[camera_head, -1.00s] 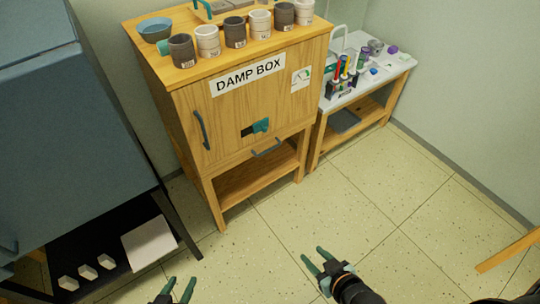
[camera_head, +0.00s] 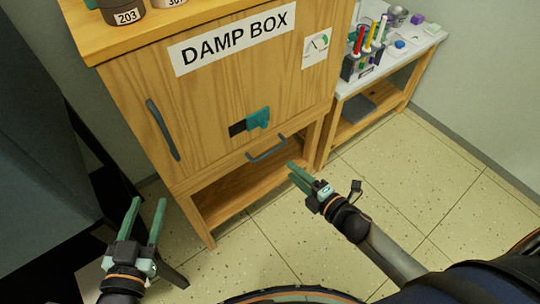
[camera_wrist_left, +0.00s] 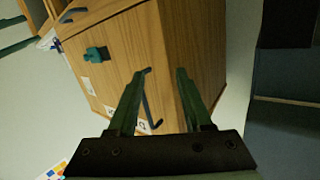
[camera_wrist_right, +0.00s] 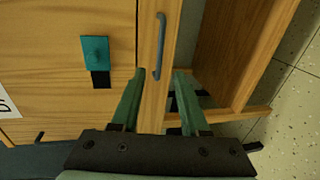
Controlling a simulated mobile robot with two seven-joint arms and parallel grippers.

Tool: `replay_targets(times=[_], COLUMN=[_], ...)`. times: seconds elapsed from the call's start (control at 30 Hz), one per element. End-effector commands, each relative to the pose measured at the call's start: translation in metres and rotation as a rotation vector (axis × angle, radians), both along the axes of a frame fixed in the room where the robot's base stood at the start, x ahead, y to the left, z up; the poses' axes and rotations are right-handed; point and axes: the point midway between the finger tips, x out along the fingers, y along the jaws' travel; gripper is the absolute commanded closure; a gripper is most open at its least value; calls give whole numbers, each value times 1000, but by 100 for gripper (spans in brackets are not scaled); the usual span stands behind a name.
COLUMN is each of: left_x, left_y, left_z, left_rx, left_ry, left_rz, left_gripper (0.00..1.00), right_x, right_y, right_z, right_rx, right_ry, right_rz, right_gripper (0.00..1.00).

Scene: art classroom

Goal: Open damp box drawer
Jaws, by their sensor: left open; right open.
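The wooden damp box (camera_head: 200,90) stands ahead with a "DAMP BOX" label on its front. Its low drawer has a grey bar handle (camera_head: 267,149), also in the right wrist view (camera_wrist_right: 160,47). A longer door handle (camera_head: 163,130) is at the left of the front, and a teal latch (camera_head: 258,118) sits on a dark slot above the drawer. The drawer looks closed. My right gripper (camera_head: 294,172) is open and empty, just right of and below the drawer handle, apart from it. My left gripper (camera_head: 147,212) is open and empty at the lower left, clear of the box.
A white-topped side table (camera_head: 400,42) with a rack of coloured tubes stands right of the box. A dark blue-grey cabinet (camera_head: 40,180) is at the left. Pots stand on top of the box. The tiled floor (camera_head: 440,170) at the right is open.

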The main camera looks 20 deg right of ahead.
Motion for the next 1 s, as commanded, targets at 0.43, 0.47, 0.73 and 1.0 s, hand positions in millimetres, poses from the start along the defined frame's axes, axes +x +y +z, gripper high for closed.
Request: replay_targets(times=[0.43, 0.47, 0.73, 1.0], left_x=[2, 0, -13, -18], left_y=[-5, -5, -9, -10], left_z=[90, 96, 139, 151], left_rx=[-2, -2, -4, -4], left_ry=[-377, -403, -586, -639], left_rz=[-44, -48, -77, -87], left_gripper=[50, 50, 50, 50], right_x=[69, 74, 99, 105], right_y=[25, 26, 36, 38], right_z=[-16, -17, -22, -23], right_rx=[4, 5, 6, 5], right_ry=[0, 0, 3, 4], right_rz=[-3, -3, -3, -3], right_gripper=[55, 55, 55, 55])
